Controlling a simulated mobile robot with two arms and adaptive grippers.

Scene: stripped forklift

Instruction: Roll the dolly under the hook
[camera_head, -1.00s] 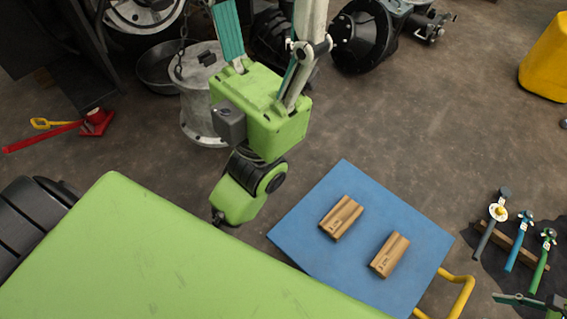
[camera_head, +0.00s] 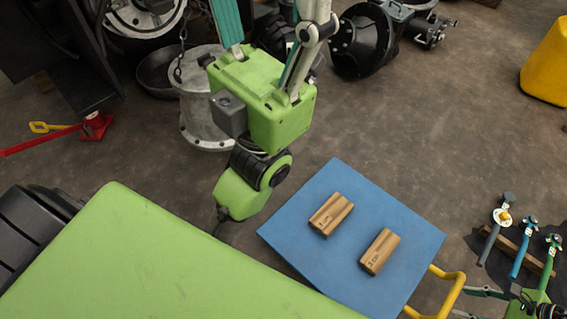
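The dolly (camera_head: 400,225) is a flat blue platform with a yellow handle (camera_head: 461,282) at its lower right corner. My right gripper (camera_head: 460,301) is at the lower right, its fingers spread apart close beside the handle. Contact with the handle is not clear. My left gripper (camera_head: 262,105) is large in the centre, pointing up the picture; its fingertips are cut off by the top edge. A dark chain (camera_head: 183,35) hangs at the upper left, in front of a grey cylinder (camera_head: 205,125). I cannot make out the hook clearly.
Two wooden blocks, one (camera_head: 331,214) left of the other (camera_head: 380,251), lie on the dolly. A red jack (camera_head: 93,127) is at far left, black machine parts (camera_head: 368,42) at the back, tools (camera_head: 520,248) at right. Bare floor lies above and right of the dolly.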

